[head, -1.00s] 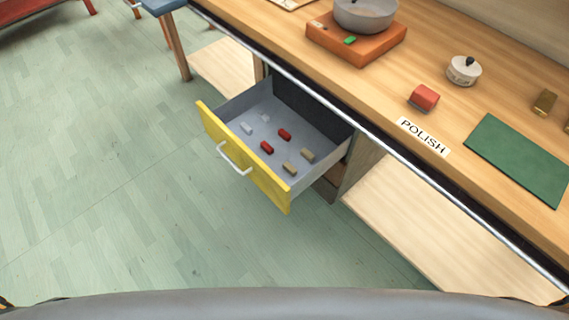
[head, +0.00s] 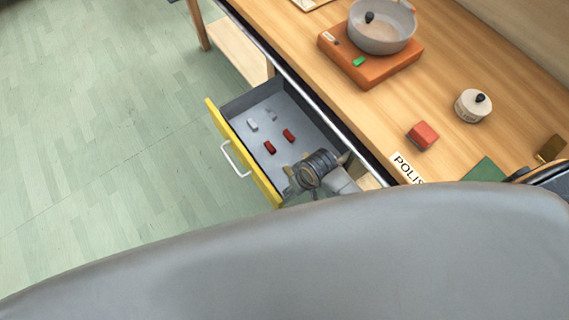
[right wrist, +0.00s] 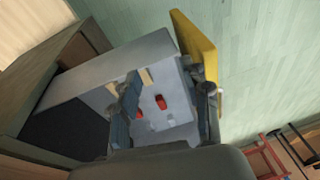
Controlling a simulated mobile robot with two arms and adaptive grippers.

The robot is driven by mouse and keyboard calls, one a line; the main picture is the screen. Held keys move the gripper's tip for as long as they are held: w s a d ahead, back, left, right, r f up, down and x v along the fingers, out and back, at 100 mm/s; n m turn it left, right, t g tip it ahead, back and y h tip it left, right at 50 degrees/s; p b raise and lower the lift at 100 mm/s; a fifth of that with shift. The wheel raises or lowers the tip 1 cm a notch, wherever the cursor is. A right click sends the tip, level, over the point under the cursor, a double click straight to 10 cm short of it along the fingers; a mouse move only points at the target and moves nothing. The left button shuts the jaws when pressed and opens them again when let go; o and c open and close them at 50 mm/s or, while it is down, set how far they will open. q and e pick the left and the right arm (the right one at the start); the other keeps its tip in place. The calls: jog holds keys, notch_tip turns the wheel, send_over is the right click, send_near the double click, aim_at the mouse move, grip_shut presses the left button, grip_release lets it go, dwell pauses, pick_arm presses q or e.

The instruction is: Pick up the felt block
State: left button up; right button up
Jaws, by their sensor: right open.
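No block is labelled as felt, so I cannot tell which one it is. A red block (head: 423,134) sits on the bench top. In the open drawer (head: 236,104) lie two red blocks (head: 270,147) and two pale blocks (head: 253,125). In the right wrist view, tan blocks (right wrist: 146,76) show beside one finger, and a red block (right wrist: 161,102) shows between the fingers. My right gripper (head: 307,174) is over the drawer's near end, hiding the tan blocks in the head view. Its fingers (right wrist: 168,88) are apart and hold nothing visible. My left gripper is out of view.
The yellow drawer front (head: 247,158) projects over open floor.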

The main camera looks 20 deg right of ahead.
notch_tip(320, 180, up, 4)
jog(key=w+a+p, duration=0.1)
jog(key=w+a, duration=0.1)
jog(key=a, duration=0.1)
jog(key=g+h, duration=0.2)
send_over(291, 173)
notch_tip(291, 173, down, 4)
jog(key=r, duration=0.1)
jog(key=shift+n, duration=0.3)
jog(key=f+b, duration=0.3)
jog(key=f, duration=0.1)
jog(key=f+b, duration=0.4)
jog(key=shift+s+d+b, duration=0.1)
jog(key=shift+s+b, duration=0.1)
jog(key=shift+b, duration=0.1)
notch_tip(291, 173, down, 6)
jog(key=b, duration=0.7)
jog(key=shift+r, duration=0.1)
jog(key=c, duration=0.9)
